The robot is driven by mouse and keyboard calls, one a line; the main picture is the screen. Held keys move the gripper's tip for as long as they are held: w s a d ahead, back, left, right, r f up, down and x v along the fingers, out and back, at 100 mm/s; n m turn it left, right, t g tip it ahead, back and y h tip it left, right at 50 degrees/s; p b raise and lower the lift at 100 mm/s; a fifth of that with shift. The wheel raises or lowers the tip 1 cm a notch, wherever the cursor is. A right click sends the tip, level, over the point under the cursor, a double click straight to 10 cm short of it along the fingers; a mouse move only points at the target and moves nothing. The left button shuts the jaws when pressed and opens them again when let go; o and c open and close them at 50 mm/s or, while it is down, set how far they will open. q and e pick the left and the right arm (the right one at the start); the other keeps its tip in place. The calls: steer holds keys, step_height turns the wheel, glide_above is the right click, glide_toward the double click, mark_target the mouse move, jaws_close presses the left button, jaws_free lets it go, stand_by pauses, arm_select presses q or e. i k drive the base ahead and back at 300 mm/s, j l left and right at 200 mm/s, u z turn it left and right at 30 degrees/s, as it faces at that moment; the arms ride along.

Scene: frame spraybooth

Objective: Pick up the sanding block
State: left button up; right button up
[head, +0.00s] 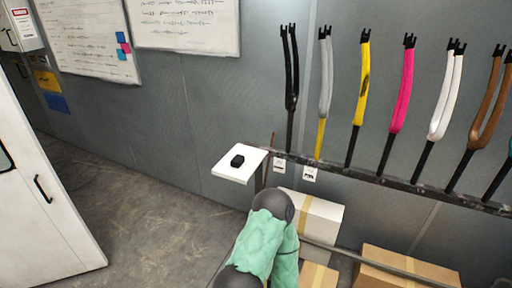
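A small black block (237,161), which looks like the sanding block, lies on a small white shelf (231,177) that stands out near the grey wall. Nothing touches the block from above, and its top and front sides show. Part of one of my arms, in a green sleeve with dark grey joints, rises from the bottom edge to just below and right of the shelf. I cannot see either gripper, so their distance from the block cannot be told.
A rail (395,183) along the wall holds several coloured bike forks, right of the shelf. Cardboard boxes (398,268) and a white box (321,222) stand below it. A white cabinet door (40,190) is at left. Bare floor (140,215) lies between.

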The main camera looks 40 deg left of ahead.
mark_target(237, 162)
steer(key=k+j+z, duration=0.25)
steer(key=j, duration=0.5)
steer(key=k+j+z, duration=0.2)
steer(key=j, duration=0.5)
steer(key=k+j+z, duration=0.25)
steer(key=j, duration=0.4)
steer(key=k+j+z, duration=0.2)
steer(key=j, duration=0.4)
steer(key=k+j+z, duration=0.25)
steer(key=k+j, duration=0.25)
steer(key=k+j+z, duration=0.2)
steer(key=k+j, duration=0.2)
steer(key=j+z, duration=0.2)
steer(key=j, duration=0.45)
steer(key=k+j+z, duration=0.1)
steer(key=j+z, duration=0.15)
steer(key=j, duration=0.4)
steer(key=i+j+z, duration=0.1)
steer(key=j+z, duration=0.25)
steer(key=j, duration=0.95)
steer(key=j+z, duration=0.35)
steer(key=j, duration=0.9)
